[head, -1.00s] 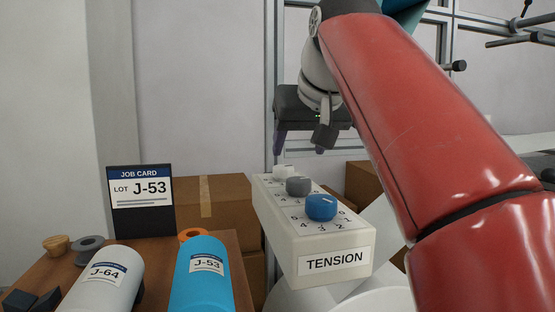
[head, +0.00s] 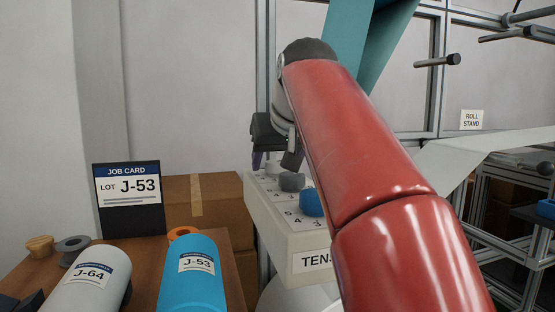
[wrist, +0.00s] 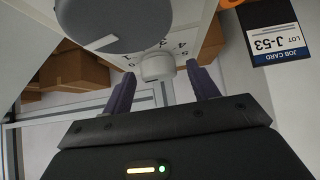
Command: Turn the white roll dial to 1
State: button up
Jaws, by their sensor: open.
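The white roll dial (head: 272,167) is the farthest of three dials on the cream TENSION box (head: 272,231). In the wrist view the white dial (wrist: 157,66) lies between and just beyond the two purple fingertips. My gripper (head: 275,160) points down at the far end of the box, and in the wrist view my gripper (wrist: 160,76) is open with nothing between its fingers. Whether the fingers touch the dial I cannot tell. The dial's pointer mark is not readable; some printed numbers show beside it.
The grey dial (head: 292,182) is close beside the white one and looms large in the wrist view (wrist: 100,20). The blue dial (head: 311,203) is nearest. A job card (head: 128,198) reading J-53 and rolls labelled J-64 (head: 88,281) and J-53 (head: 193,273) stand left.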

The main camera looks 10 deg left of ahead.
jog(key=c, duration=1)
jog(key=shift+m, duration=0.3)
jog(key=m+h, duration=0.2)
jog(key=m+t+h, duration=0.1)
jog(key=shift+s+a+r, duration=0.1)
jog(key=shift+a, duration=0.15)
jog(key=shift+a+m+h+p, duration=0.15)
jog(key=shift+m+h+p, duration=1.25)
jog(key=shift+m, duration=0.7)
jog(key=o, duration=1)
